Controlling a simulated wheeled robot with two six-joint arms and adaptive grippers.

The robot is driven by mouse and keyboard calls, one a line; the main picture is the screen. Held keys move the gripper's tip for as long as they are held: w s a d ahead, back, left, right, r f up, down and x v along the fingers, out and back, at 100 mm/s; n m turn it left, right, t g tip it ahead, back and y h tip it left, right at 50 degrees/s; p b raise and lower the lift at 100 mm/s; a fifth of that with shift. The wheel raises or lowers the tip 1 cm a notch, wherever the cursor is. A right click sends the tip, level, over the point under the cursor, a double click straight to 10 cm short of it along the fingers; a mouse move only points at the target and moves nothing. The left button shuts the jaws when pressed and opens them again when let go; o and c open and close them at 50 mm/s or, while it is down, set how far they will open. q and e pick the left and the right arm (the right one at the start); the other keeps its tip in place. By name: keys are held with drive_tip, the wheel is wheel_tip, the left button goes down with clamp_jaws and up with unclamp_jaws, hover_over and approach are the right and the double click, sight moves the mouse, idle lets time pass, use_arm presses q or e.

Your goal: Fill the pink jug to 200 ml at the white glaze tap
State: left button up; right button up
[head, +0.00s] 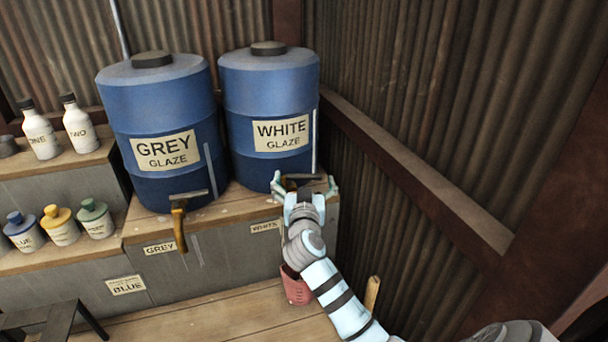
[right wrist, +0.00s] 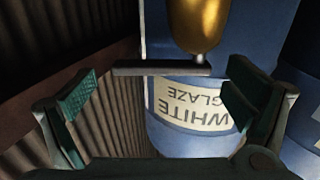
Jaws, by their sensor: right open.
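The blue white-glaze barrel (head: 268,100) stands at the back with its label facing me. Its tap handle (head: 303,177), a dark crossbar, shows between the fingers of my right gripper (head: 305,185). In the right wrist view the bar (right wrist: 160,68) lies ahead between the open pads, with the brass tap body (right wrist: 195,25) behind it; I cannot tell whether a pad touches it. The pink jug (head: 295,289) is low, below the tap area, partly hidden by my right arm. Its liquid level and marks cannot be read. My left gripper is out of view.
The grey-glaze barrel (head: 158,125) with its brass tap (head: 179,222) stands to the left. Several small bottles (head: 60,228) stand on the left shelves. A corrugated wall with a wooden rail (head: 420,180) is close on the right.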

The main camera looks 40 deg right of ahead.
drive_tip(key=x, duration=0.2)
drive_tip(key=shift+w, duration=0.3)
drive_tip(key=shift+s+r, duration=0.1)
drive_tip(key=shift+s, duration=0.15)
drive_tip(key=shift+c, duration=0.9)
drive_tip(key=shift+w, duration=0.1)
drive_tip(key=c, duration=1.5)
drive_tip(key=f+m+g+h+b, duration=0.1)
drive_tip(key=b, duration=0.2)
drive_tip(key=shift+a, duration=0.1)
drive_tip(key=shift+r+m+g+h+b, duration=0.15)
drive_tip(key=shift+m+g+h+b, duration=0.15)
drive_tip(key=shift+h+b, duration=0.3)
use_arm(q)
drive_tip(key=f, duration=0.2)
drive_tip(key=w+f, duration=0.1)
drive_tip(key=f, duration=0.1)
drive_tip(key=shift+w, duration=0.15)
use_arm(e)
drive_tip(key=shift+r, duration=0.25)
drive_tip(key=o, duration=1.7)
